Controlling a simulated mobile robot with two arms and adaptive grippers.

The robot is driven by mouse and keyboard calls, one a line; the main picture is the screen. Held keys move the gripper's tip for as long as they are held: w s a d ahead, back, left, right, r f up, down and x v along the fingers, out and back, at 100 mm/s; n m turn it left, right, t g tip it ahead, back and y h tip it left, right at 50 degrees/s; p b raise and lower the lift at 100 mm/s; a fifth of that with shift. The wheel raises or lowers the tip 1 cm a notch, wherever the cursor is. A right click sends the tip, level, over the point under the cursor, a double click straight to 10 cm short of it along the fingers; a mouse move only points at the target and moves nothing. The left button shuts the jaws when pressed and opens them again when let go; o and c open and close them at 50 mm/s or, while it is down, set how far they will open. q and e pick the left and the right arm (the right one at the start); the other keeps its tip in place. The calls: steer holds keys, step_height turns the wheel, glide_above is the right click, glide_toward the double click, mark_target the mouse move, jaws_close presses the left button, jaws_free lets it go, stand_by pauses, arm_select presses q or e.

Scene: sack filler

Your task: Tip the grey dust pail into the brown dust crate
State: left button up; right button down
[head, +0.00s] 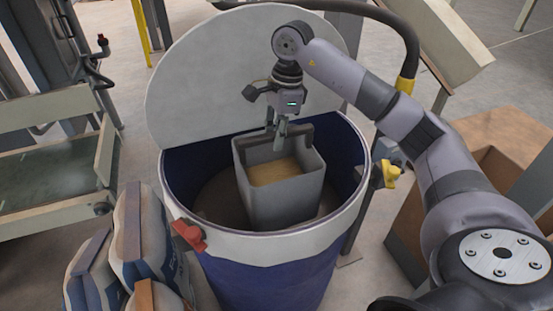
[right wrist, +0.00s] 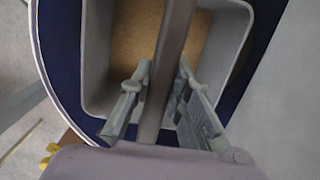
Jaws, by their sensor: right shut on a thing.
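The grey dust pail (head: 283,205) is inside the mouth of the blue drum, roughly upright, with tan dust visible in it. My right gripper (head: 279,138) is above the pail, shut on its handle bar. In the right wrist view the fingers (right wrist: 165,95) stand on both sides of the bar (right wrist: 168,70), with the dust and pail walls below. The brown dust crate (head: 405,240) stands on the floor to the right of the drum, partly hidden behind my right arm. My left gripper is not in view.
The blue drum (head: 270,280) has a pale rim, a red clamp (head: 188,235) and a yellow one (head: 388,174). A round pale lid (head: 205,80) stands raised behind it. Filled sacks (head: 140,235) are at lower left. A bench (head: 55,165) is at far left.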

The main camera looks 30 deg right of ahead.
step_height(320, 180, up, 3)
steer(key=shift+r, duration=0.1)
steer(key=shift+w+b, duration=0.1)
steer(key=shift+b, duration=0.35)
steer(key=shift+f, duration=0.35)
step_height(320, 180, up, 16)
steer(key=p, duration=1)
steer(key=s+a+r+b, duration=0.1)
steer(key=s+a+b, duration=0.1)
steer(key=s, duration=0.9)
steer(key=shift+s+a+r+b, duration=0.15)
steer(key=shift+s+a+b, duration=0.2)
steer(key=shift+s+b, duration=0.05)
